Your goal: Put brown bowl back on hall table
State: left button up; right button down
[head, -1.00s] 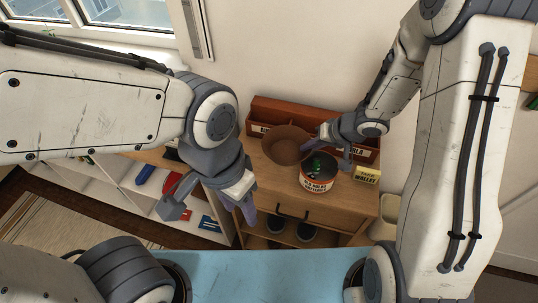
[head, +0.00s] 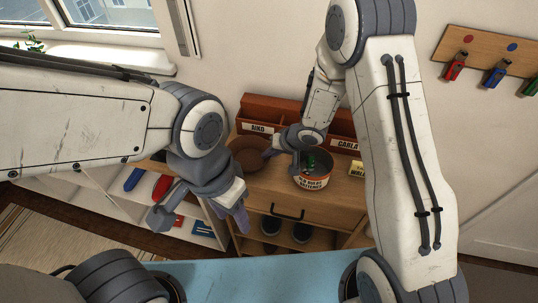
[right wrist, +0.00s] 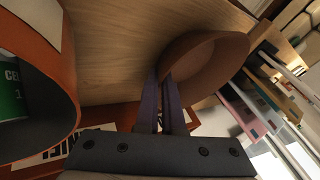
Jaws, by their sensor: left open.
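The brown bowl (head: 247,153) is at the left end of the wooden hall table (head: 283,190), in front of the red-brown letter box. It looks level; I cannot tell whether its base touches the tabletop. My right gripper (head: 269,148) is at the bowl's right side. In the right wrist view its two fingers (right wrist: 166,82) are closed on the rim of the bowl (right wrist: 210,62). My left gripper (head: 236,209) is open and empty, in front of the table's left front edge and below the bowl in the picture.
A labelled round tin (head: 311,174) with a green item stands right of the bowl. The red-brown letter box (head: 275,112) runs along the wall behind. A white shelf (head: 120,205) stands left, and a blue surface (head: 255,276) is in front.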

jog(key=c, duration=1.5)
grip_release()
jog(key=shift+f, duration=0.1)
jog(key=o, duration=0.5)
jog(key=shift+c, duration=0.2)
